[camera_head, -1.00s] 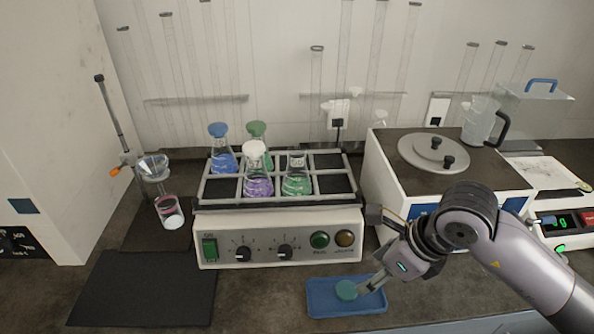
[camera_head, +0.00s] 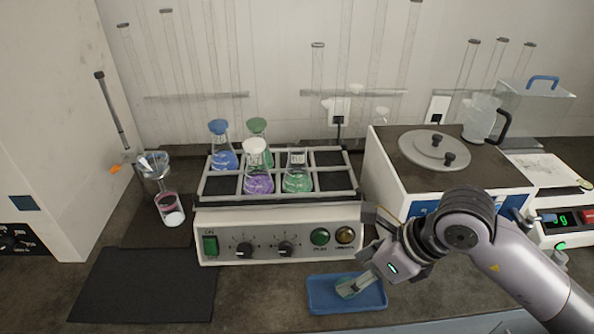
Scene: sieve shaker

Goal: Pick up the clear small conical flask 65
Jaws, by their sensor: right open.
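Several conical flasks stand in the rack of the shaker (camera_head: 278,252). The uncapped clear flask with green liquid (camera_head: 298,180) is front right of the group and bears a small label I cannot read surely. Beside it are a purple flask with a white stopper (camera_head: 257,180), a blue-stoppered flask (camera_head: 223,158) and a green-stoppered flask (camera_head: 257,129). My right gripper (camera_head: 350,289) is open, low over the blue tray (camera_head: 320,302), well in front of the flasks. The green stopper in the tray is hidden by the fingers. My left gripper is out of view.
A white device with a round lid (camera_head: 434,150) stands right of the shaker. A funnel stand with a small beaker (camera_head: 170,210) is at left. A black mat (camera_head: 145,288) lies clear at front left. A balance (camera_head: 565,222) is at far right.

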